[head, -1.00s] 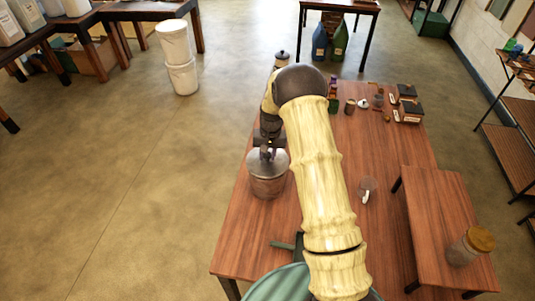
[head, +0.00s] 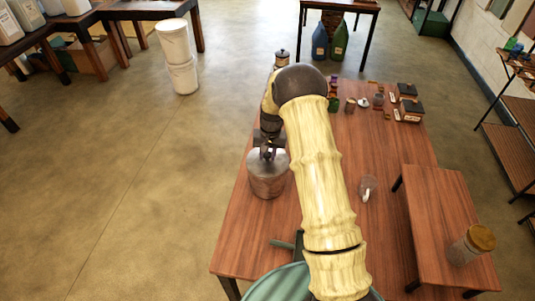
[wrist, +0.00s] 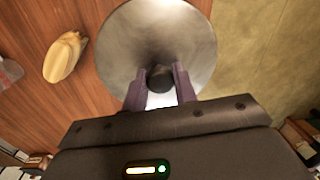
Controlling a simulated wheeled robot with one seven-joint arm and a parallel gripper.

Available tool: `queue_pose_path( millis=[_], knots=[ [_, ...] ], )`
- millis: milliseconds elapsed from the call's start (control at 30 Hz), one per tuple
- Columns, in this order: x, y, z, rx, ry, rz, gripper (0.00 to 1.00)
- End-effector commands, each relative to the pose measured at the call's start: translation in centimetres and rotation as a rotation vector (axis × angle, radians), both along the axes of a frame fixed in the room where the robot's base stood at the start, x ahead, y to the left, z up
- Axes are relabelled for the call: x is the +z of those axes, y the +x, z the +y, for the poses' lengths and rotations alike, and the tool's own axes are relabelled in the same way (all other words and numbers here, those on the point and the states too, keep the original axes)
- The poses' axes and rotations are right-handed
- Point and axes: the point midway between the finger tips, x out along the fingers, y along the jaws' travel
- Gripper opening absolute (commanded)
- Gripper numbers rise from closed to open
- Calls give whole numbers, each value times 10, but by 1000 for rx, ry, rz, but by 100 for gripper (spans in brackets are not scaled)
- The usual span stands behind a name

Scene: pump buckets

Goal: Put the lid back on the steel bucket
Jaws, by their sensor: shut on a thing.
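The steel bucket (head: 268,187) stands near the left edge of the wooden table in the head view. Its round grey lid (head: 256,159) is on top, level and lined up with the bucket, with no clear gap showing between them. In the wrist view the lid (wrist: 128,45) fills the upper middle and hides the bucket. My gripper (wrist: 160,92) is shut on the lid's dark knob (wrist: 160,77), one finger on each side. In the head view my gripper (head: 268,150) is above the lid.
A pale yellow lumpy object (wrist: 65,57) lies beside the lid. Small containers and boxes (head: 408,110) stand at the table's far end. A low bench (head: 440,210) on the right holds a wooden-lidded jar (head: 470,246).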

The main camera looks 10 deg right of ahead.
Motion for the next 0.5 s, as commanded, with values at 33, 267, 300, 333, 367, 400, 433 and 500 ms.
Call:
queue_pose_path(
  millis=[33,267,300,333,367,400,433,500],
  knots=[
    [-1,0,0,0,0,0,4],
    [-1,0,0,0,0,0,4],
    [-1,0,0,0,0,0,4],
    [-1,0,0,0,0,0,4],
    [-1,0,0,0,0,0,4],
    [-1,0,0,0,0,0,4],
    [-1,0,0,0,0,0,4],
    [-1,0,0,0,0,0,32]
  ],
)
